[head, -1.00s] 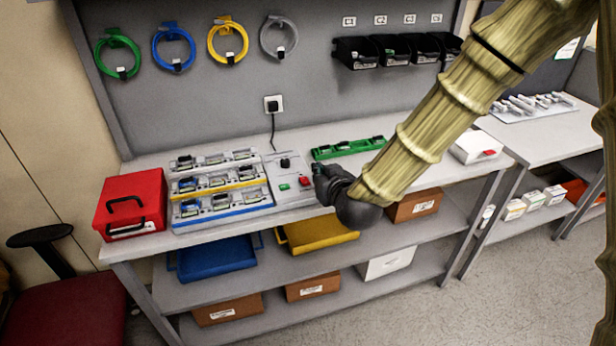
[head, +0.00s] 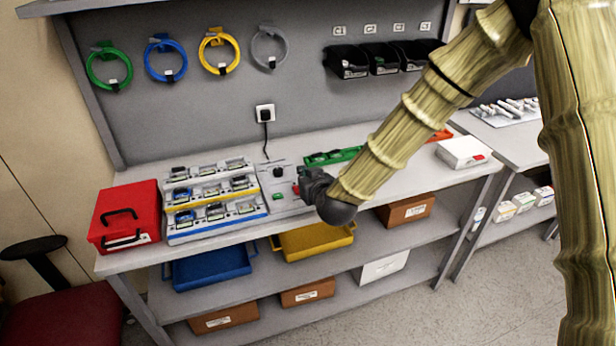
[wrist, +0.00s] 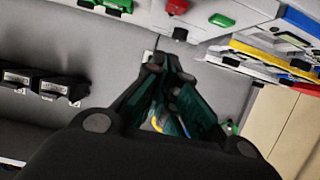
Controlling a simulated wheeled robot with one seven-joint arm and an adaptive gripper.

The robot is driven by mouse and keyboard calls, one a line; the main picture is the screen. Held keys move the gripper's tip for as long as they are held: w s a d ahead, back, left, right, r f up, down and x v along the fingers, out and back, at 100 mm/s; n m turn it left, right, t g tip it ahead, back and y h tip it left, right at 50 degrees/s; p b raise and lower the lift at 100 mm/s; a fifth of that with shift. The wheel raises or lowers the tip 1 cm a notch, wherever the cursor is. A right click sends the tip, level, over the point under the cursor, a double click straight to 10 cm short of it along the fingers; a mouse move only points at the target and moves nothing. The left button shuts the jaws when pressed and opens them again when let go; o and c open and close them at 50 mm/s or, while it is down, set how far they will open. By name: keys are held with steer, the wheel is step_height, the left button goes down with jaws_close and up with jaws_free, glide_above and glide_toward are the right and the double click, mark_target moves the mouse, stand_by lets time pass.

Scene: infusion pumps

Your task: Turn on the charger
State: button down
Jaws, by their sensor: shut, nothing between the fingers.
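The charger (head: 216,235) is a stepped rack with white, yellow and blue tiers holding several small devices. In the wrist view the red button (wrist: 177,6), green button (wrist: 221,20) and black knob (wrist: 180,33) show near the top. My gripper (head: 301,181) is shut and empty at the panel's right edge. Its fingertips (wrist: 160,62) appear just short of the knob in the wrist view; contact cannot be told.
A red case (head: 128,214) stands left of the charger. A green tray (head: 332,156) lies behind my gripper, and a white box (head: 463,152) stands to the right. A black plug in a wall socket (head: 265,113) has a cord to the panel. Black bins (head: 345,60) hang behind.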

steer(key=x, duration=0.2)
steer(key=p+x, duration=0.1)
steer(key=x, duration=0.1)
steer(key=shift+s+f+p, duration=0.2)
steer(key=shift+f+p, duration=0.1)
steer(key=shift+s+d+f+p, duration=0.15)
steer(key=shift+f+p, duration=0.5)
steer(key=shift+f, duration=1)
